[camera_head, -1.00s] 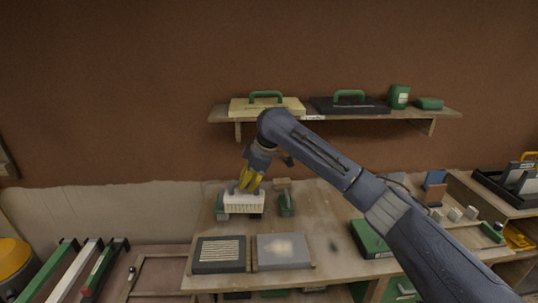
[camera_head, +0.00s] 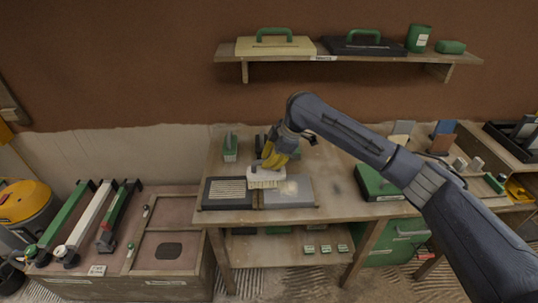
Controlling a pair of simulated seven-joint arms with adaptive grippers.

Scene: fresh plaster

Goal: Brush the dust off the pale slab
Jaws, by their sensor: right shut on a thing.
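The pale slab (camera_head: 301,197) lies flat near the front edge of the wooden bench, with a light patch of dust (camera_head: 289,187) on its left-middle part. My right gripper (camera_head: 267,164) has yellow fingers and is shut on a white brush (camera_head: 265,178). The brush is bristles down over the left end of the pale slab, left of the dust patch. I cannot tell whether the bristles touch the slab. A dark slab with a ribbed pale top (camera_head: 230,190) lies directly to the left. My left gripper is not in view.
A green box (camera_head: 378,183) sits right of the pale slab. A wall shelf (camera_head: 350,57) carries floats and green containers. Small blocks stand at the right.

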